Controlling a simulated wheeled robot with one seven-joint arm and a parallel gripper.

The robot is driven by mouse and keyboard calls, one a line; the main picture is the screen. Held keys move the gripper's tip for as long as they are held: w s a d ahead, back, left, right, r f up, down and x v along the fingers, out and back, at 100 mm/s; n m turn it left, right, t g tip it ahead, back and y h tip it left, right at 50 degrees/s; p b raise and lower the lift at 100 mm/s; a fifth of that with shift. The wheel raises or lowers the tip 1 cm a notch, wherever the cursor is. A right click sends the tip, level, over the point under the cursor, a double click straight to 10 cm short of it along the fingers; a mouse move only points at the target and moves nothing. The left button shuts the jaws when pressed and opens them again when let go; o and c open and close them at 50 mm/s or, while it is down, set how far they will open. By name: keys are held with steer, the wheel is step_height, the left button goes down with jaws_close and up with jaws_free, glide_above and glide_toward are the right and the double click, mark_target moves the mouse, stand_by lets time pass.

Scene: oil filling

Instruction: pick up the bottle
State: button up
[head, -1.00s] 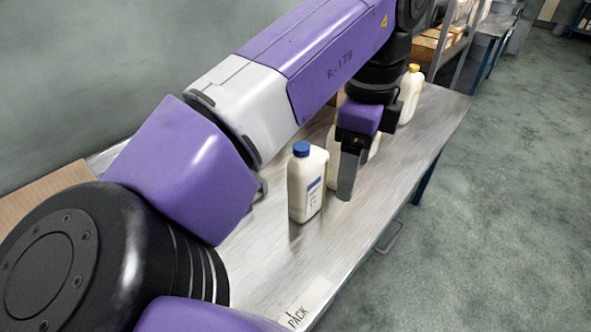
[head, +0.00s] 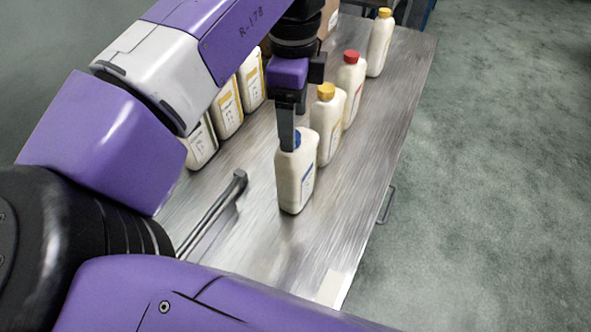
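A white bottle with a blue cap (head: 296,182) stands upright on the metal table, with a blue-edged label on its side. My gripper (head: 287,140) points down at its top, and a dark finger overlaps the left part of the blue cap. Only one finger shows clearly, so I cannot tell whether it is open or shut, or whether it touches the bottle. Behind stand a yellow-capped bottle (head: 327,128), a red-capped bottle (head: 350,92) and another yellow-capped bottle (head: 380,45) at the far end.
Several white containers with yellow labels (head: 228,108) stand on the left, partly hidden by my arm. A dark metal bar (head: 212,215) lies left of the blue-capped bottle. The metal table (head: 345,195) is bare in front and right. A handle (head: 387,205) sticks out at its right edge.

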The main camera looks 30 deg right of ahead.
mark_target(297, 167)
steer(key=f, duration=0.4)
steer(key=shift+w, duration=0.2)
steer(key=shift+c, duration=0.4)
steer(key=c, duration=1.4)
steer(key=shift+s+f, duration=0.1)
jaws_close()
